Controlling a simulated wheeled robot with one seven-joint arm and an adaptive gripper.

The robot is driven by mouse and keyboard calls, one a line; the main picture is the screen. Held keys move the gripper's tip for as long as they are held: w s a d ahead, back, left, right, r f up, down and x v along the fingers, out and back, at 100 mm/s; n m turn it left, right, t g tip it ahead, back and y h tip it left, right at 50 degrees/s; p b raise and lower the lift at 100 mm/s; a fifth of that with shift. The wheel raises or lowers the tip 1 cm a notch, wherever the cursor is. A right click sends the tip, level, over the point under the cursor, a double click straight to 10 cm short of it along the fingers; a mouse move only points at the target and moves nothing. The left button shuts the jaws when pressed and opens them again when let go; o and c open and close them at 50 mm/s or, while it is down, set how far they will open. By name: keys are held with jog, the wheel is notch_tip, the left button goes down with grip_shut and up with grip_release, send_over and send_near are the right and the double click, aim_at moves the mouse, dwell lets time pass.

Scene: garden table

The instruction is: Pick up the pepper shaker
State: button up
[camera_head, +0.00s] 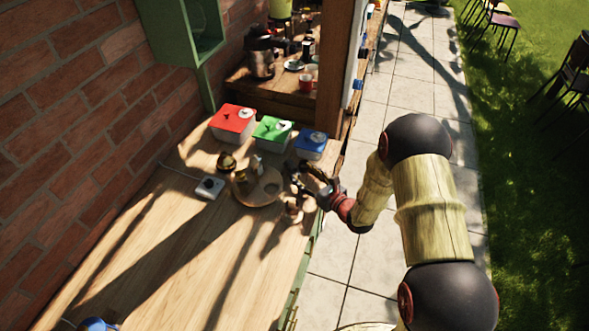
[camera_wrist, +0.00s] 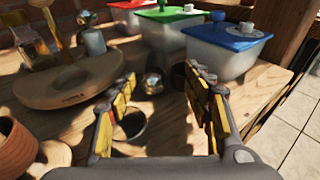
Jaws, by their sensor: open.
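My gripper (camera_wrist: 159,80) is open, with its yellow-padded fingers low over the wooden table. A small shiny metal-topped item (camera_wrist: 152,83) shows between the fingertips, apart from both fingers; it may be the pepper shaker, but its body is hard to make out. A small grey shaker (camera_wrist: 95,42) stands on the round wooden tray (camera_wrist: 62,88), left of my gripper. I cannot tell for sure which of these is the pepper shaker. In the head view my gripper (camera_head: 306,188) is at the table's right edge, just right of the tray (camera_head: 252,193).
Tubs with red (camera_head: 233,118), green (camera_head: 272,129) and blue (camera_head: 312,143) lids stand behind the tray. A round wooden pot (camera_wrist: 14,150) is near at left. A white box (camera_head: 208,187) lies left of the tray. The front table (camera_head: 150,260) is largely clear.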

aim_at(293, 170)
jog(key=x, duration=0.3)
jog(key=shift+w+a+b, duration=0.1)
jog(key=shift+w+b, duration=0.15)
jog(key=shift+b, duration=0.05)
jog(key=c, duration=0.3)
grip_shut()
dwell(0.4)
